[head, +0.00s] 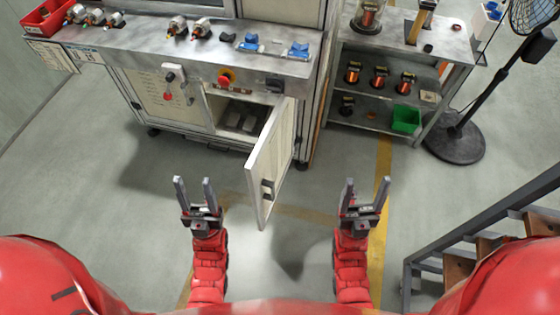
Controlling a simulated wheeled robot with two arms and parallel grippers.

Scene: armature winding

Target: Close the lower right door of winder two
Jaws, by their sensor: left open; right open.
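The lower right door (268,165) of the winding machine (215,52) stands open, swung out toward me. The lower left door (165,98) looks shut.
A grey shelf unit (440,72) with wire spools and a green bin (406,119) stands right of the machine. A black pedestal fan (455,140) is at the right. The floor left of the door is clear.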

